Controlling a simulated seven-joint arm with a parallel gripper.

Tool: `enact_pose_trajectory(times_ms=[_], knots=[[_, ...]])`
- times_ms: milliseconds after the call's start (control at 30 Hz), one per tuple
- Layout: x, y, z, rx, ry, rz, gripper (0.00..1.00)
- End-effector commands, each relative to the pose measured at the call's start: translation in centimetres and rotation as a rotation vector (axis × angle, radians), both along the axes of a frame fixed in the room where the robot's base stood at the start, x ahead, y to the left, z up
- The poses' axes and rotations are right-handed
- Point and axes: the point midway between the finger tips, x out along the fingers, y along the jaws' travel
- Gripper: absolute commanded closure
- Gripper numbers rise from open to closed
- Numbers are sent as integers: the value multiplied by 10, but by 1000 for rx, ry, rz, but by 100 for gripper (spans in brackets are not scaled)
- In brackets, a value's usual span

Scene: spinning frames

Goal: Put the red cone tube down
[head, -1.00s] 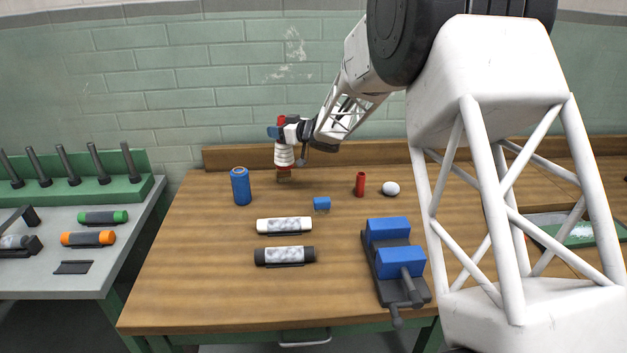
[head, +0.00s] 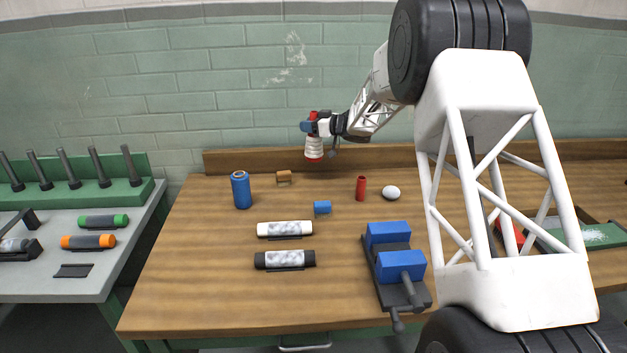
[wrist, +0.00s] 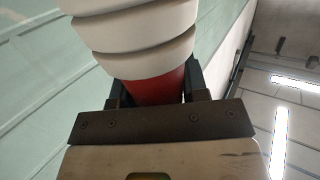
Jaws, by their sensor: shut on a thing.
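The red cone tube (head: 314,148) is wound with white yarn, with red showing at its top and bottom. It hangs upright above the back of the wooden table, clear of the surface. My gripper (head: 314,124) is shut on its upper red end. In the wrist view the tube's red end (wrist: 155,88) sits between my dark fingers, with the white windings (wrist: 135,35) beyond it. The fingertips are partly hidden behind the tube there.
On the table (head: 200,290) stand a blue cylinder (head: 241,190), a small brown block (head: 284,177), a blue block (head: 322,208), a red cylinder (head: 361,188), a white ball (head: 391,192) and a blue-jawed vise (head: 389,260). White (head: 285,229) and black (head: 285,260) rolls lie mid-table.

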Motion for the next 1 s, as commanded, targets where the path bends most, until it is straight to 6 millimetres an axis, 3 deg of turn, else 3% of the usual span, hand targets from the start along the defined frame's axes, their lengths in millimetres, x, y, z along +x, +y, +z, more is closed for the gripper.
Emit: enact_pose_trajectory(times_ms=[167,533,1000], knots=[[0,0,-12,1,1,0,82],[0,0,-58,1,1,0,82],[0,0,-65,1,1,0,82]])
